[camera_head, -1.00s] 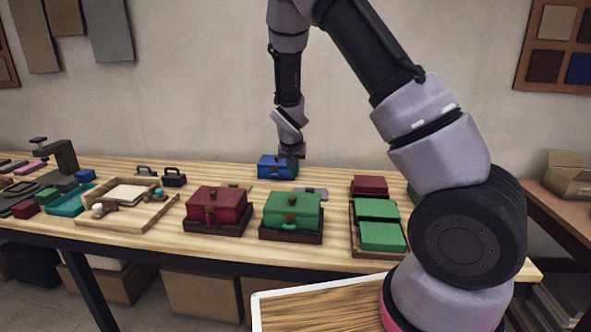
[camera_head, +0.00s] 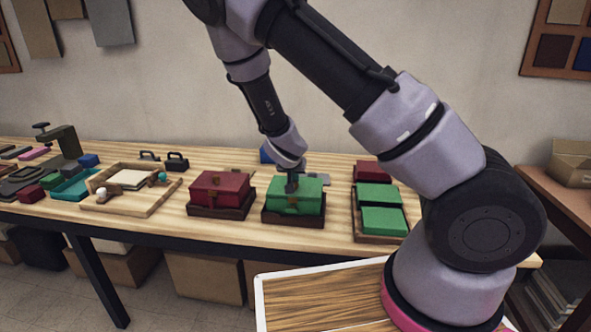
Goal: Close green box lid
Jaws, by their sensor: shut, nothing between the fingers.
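The green box (camera_head: 305,204) stands on a dark brown tray on the wooden table, right of the red box. Its lid (camera_head: 309,187) looks down on the body, though my gripper covers part of it. I cannot tell whether the fingertips touch the lid. The handle and clasp are mostly hidden behind the gripper.
The red box (camera_head: 220,190) stands close on the left. The blue box (camera_head: 266,154) is mostly hidden behind my arm. A tray with green pieces (camera_head: 382,220) lies on the right. A light wooden tray (camera_head: 122,205) is farther left.

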